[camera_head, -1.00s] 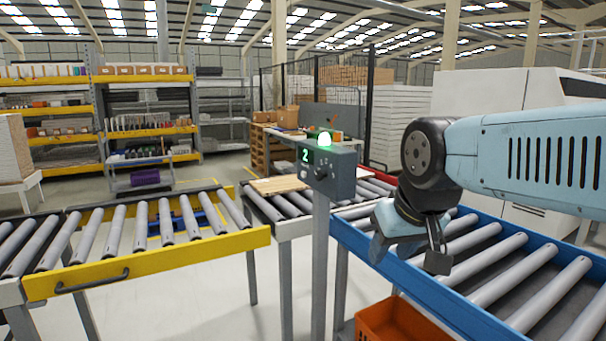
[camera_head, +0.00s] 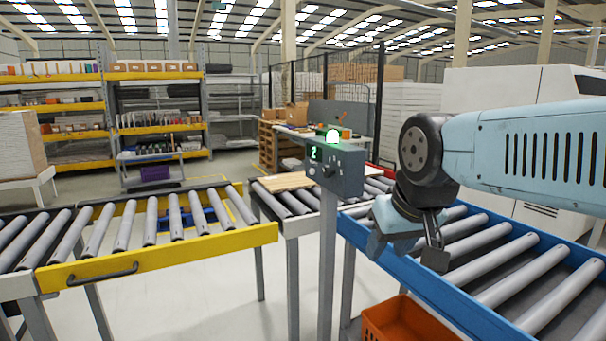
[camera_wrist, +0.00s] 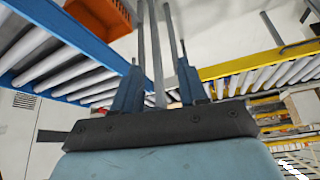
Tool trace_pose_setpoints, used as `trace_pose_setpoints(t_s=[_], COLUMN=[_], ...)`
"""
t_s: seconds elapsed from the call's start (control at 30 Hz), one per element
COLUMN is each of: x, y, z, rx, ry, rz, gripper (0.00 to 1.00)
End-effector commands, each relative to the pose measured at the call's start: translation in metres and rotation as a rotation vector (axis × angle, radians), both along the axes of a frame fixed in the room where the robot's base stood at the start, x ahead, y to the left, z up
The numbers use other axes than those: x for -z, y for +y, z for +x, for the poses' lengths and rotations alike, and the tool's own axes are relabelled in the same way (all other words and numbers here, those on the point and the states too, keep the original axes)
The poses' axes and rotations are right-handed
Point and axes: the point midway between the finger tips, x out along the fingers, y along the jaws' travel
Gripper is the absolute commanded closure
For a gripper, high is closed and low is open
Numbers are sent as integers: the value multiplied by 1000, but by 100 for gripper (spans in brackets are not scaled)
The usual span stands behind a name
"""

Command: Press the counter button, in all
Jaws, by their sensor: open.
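The counter box (camera_head: 346,172) is a dark grey panel on a grey post in the middle of the head view. Its small display (camera_head: 313,153) shows a green 2. A small pale round spot, perhaps the button, sits under the display, with a dark knob to its right.
A yellow-framed roller conveyor (camera_head: 160,258) is at left and a blue-framed one (camera_head: 460,310) at right. An orange crate (camera_head: 400,322) sits low between them. A wooden board (camera_head: 285,181) lies on rollers behind the box. Shelves (camera_head: 160,125) stand far back.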

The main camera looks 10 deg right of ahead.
Motion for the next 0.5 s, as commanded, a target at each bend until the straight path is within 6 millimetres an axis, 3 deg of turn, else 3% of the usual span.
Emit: trace_pose_setpoints(t_s=[0.07, 0.43, 0.5], x=[0, 0, 0], y=[0, 0, 0], z=[0, 0, 0], rx=[0, 0, 0], ry=[0, 0, 0], rz=[0, 0, 0], gripper=[64, 100, 100])
